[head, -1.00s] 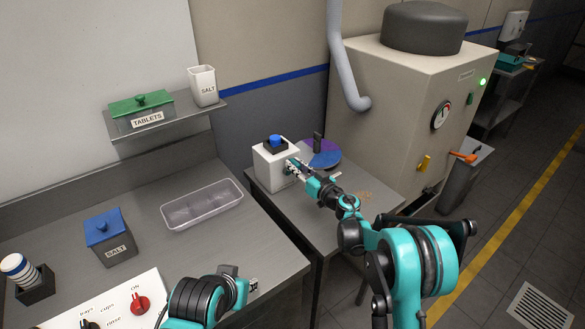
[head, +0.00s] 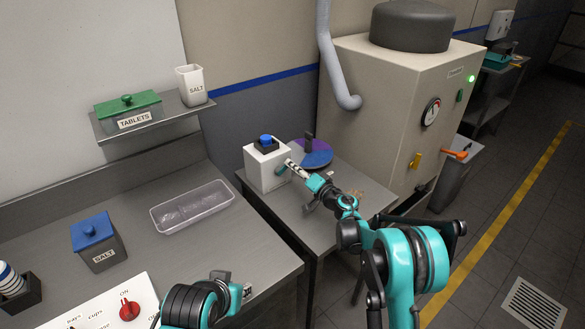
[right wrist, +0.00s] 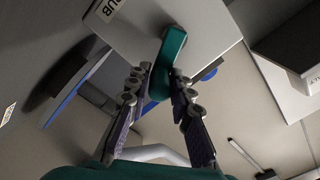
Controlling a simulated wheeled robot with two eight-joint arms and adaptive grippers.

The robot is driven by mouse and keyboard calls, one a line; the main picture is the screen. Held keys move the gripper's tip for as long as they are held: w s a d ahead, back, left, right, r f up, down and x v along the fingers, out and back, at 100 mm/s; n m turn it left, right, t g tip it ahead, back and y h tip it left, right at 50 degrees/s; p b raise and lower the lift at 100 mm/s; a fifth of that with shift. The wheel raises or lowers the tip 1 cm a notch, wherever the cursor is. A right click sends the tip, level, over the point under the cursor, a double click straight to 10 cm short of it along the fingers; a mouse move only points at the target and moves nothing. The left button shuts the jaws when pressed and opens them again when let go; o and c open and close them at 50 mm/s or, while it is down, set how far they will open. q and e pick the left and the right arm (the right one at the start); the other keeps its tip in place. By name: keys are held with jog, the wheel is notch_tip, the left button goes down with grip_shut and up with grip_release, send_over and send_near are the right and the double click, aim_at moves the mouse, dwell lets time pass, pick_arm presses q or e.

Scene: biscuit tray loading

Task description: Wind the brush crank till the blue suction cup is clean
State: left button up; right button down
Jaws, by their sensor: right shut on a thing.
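The brush unit (head: 262,172) is a white box on the side table, with a dark collar on top. The blue suction cup (head: 265,139) sits upright in that collar; it is too small to judge its cleanness. The teal crank (head: 282,170) sticks out of the box's right-hand face. My right gripper (head: 288,166) is at this face. In the right wrist view, its fingers are shut on the crank handle (right wrist: 172,52), beside a partly hidden label ending in "UB". My left gripper (head: 245,291) is low in the head view, away from the box; its jaws are unclear.
A blue and purple disc (head: 318,158) with a dark upright post lies behind the brush unit. A big beige machine (head: 380,110) stands close to the table's right.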

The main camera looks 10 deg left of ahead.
jog(key=shift+d+f+m, duration=0.1)
jog(key=shift+f+m, duration=0.2)
jog(key=shift+m, duration=0.1)
dwell(0.3)
jog(key=c, duration=1.4)
grip_release()
jog(key=shift+o, duration=0.2)
jog(key=v, duration=1.2)
